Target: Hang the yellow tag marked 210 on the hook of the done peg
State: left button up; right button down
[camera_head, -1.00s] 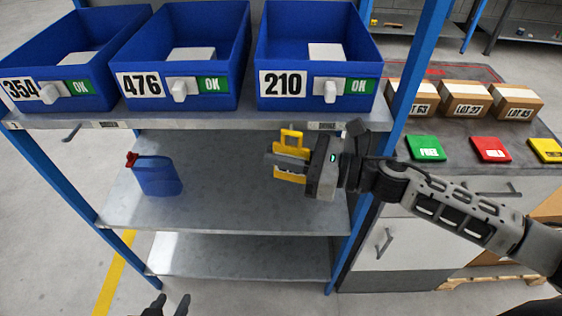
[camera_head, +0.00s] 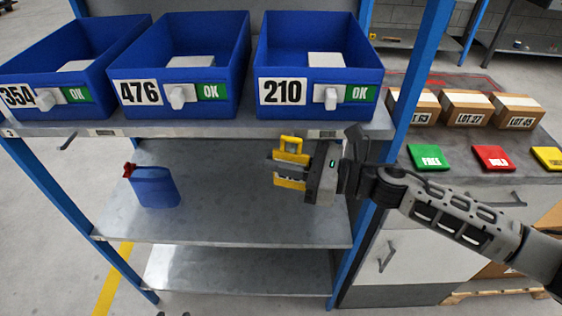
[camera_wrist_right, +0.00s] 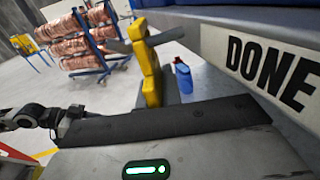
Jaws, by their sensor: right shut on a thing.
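The yellow tag (camera_head: 290,145) is held in my right gripper (camera_head: 289,163), in front of the upper shelf's front edge and below the blue 210 bin. It hangs roughly upright with an open loop at its top; its number cannot be read. In the right wrist view the tag (camera_wrist_right: 150,72) shows edge-on between the fingers. The DONE label (camera_wrist_right: 272,70) is large at the right there; in the head view it is a small plate (camera_head: 322,134) on the shelf edge, close to the tag. The done peg's hook cannot be made out.
Blue bins marked 354, 476 and 210 (camera_head: 318,70) stand on the upper shelf. A dark peg (camera_head: 68,141) sticks out at the shelf's left. A blue jug (camera_head: 154,186) stands on the middle shelf. A blue post (camera_head: 402,100) stands behind my right arm.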

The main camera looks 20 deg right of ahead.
jog(key=c, duration=1.5)
grip_release()
pick_arm(q)
jog(key=shift+w, duration=0.15)
jog(key=shift+w+r, duration=0.1)
